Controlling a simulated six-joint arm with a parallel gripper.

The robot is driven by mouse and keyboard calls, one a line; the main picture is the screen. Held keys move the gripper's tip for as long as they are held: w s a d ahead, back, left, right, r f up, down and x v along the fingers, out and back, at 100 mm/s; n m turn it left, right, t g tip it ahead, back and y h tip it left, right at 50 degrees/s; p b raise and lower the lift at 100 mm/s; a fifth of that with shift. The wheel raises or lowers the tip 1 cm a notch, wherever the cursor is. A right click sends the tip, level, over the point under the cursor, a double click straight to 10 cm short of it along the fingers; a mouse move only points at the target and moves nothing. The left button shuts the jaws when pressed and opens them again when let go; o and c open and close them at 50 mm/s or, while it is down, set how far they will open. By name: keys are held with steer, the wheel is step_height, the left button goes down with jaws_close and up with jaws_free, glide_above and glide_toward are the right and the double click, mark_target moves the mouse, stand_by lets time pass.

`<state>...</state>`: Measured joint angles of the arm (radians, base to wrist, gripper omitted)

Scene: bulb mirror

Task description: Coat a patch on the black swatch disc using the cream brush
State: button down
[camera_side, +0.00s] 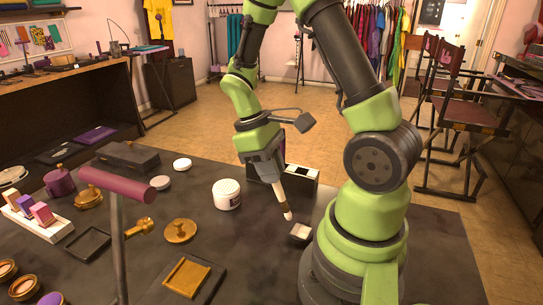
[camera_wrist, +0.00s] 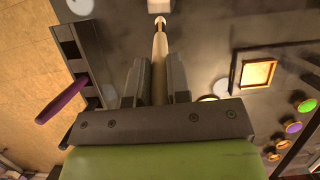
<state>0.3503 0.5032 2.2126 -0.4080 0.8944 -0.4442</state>
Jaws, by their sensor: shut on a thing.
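The cream brush (camera_side: 283,202) is held in my gripper (camera_side: 272,180), tilted with its tip low over the dark table. In the wrist view the brush (camera_wrist: 160,50) runs up between the two fingers of my gripper (camera_wrist: 159,85), which are shut on its handle. A small pale block (camera_side: 299,232) is just beyond the brush tip; it also shows at the top of the wrist view (camera_wrist: 160,6). Whether tip and block touch, I cannot tell. I cannot make out a black swatch disc in either view.
A white jar (camera_side: 227,195) stands left of the brush. A black-and-white box (camera_side: 302,177) is behind it. Table front right is clear.

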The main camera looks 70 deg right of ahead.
mark_target(284, 198)
step_height(284, 198, down, 2)
steer(key=shift+f, duration=0.15)
steer(key=shift+s, duration=0.35)
steer(key=shift+s+a+f, duration=0.1)
steer(key=shift+s, duration=0.7)
steer(key=shift+s+a+f, duration=0.1)
steer(key=shift+s, duration=0.65)
steer(key=shift+w+r, duration=0.1)
steer(key=shift+r, duration=0.25)
steer(key=shift+w+f, duration=0.2)
steer(key=shift+w, duration=0.2)
steer(key=shift+w+d, duration=0.15)
steer(key=shift+w, duration=0.6)
steer(key=shift+w+d, duration=0.1)
steer(key=shift+w, duration=0.65)
steer(key=shift+s+d, duration=0.3)
steer(key=shift+s, duration=0.3)
steer(key=shift+s+a, duration=0.15)
steer(key=shift+s, duration=1.35)
steer(key=shift+w+v, duration=0.2)
steer(key=shift+v, duration=2.05)
steer(key=shift+w+v, duration=0.2)
steer(key=shift+v, duration=2.05)
steer(key=shift+d+f, duration=0.15)
steer(key=shift+d, duration=0.15)
